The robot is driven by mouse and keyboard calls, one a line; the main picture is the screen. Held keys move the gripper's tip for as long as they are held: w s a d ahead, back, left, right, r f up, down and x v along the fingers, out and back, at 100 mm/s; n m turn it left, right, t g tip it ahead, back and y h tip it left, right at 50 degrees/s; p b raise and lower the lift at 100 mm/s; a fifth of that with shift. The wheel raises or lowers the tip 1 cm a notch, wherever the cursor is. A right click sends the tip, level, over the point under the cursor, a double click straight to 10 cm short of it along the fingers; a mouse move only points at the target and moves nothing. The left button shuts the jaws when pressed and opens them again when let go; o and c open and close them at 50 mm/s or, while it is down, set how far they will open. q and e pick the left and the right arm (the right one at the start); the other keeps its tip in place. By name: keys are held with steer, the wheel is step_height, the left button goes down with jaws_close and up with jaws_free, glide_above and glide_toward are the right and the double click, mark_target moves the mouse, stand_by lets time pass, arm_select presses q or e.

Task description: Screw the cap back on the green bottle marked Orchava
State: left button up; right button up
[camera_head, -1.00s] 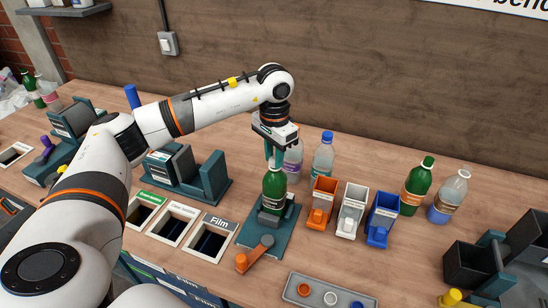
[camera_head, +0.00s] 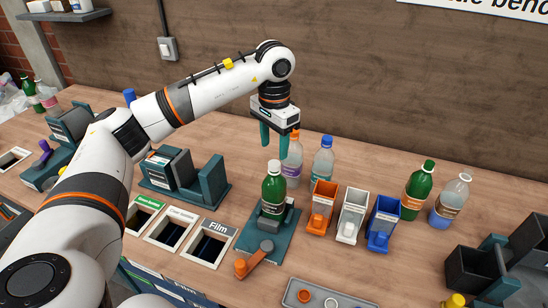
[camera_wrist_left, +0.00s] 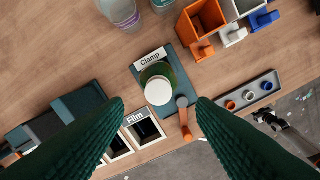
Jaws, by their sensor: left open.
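A green bottle (camera_head: 272,192) stands upright in the clamp (camera_head: 254,242), a teal base with an orange-tipped lever (camera_head: 245,264). A white cap (camera_head: 274,166) sits on its neck; how tightly it is seated I cannot tell. The label faces the camera but is too small to read. From above, the wrist view shows the white cap (camera_wrist_left: 158,91) over the green bottle body. My left gripper (camera_head: 280,142) is open and empty, above the bottle and apart from the cap. My right gripper is not in view.
Two clear bottles (camera_head: 321,158) stand behind the clamp. Orange, white and blue bins (camera_head: 383,222) are to its right, then another green bottle (camera_head: 417,192). A grey tray (camera_wrist_left: 243,97) holding caps lies in front. The Film opening (camera_head: 207,246) is left of the clamp.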

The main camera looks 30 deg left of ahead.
mark_target(274, 163)
arm_select(q)
step_height(274, 163, up, 6)
steer(key=shift+o, duration=0.3)
steer(key=shift+r, duration=0.35)
step_height(274, 163, down, 10)
steer(key=n+p, duration=0.2)
steer(key=n, duration=0.2)
steer(key=n+p, duration=0.3)
steer(key=n, duration=0.2)
steer(key=n+p, duration=0.2)
steer(key=n, duration=0.2)
steer(key=shift+w+f+n, duration=0.1)
steer(key=shift+f+n, duration=0.15)
steer(key=shift+n, duration=0.15)
steer(key=shift+f, duration=0.65)
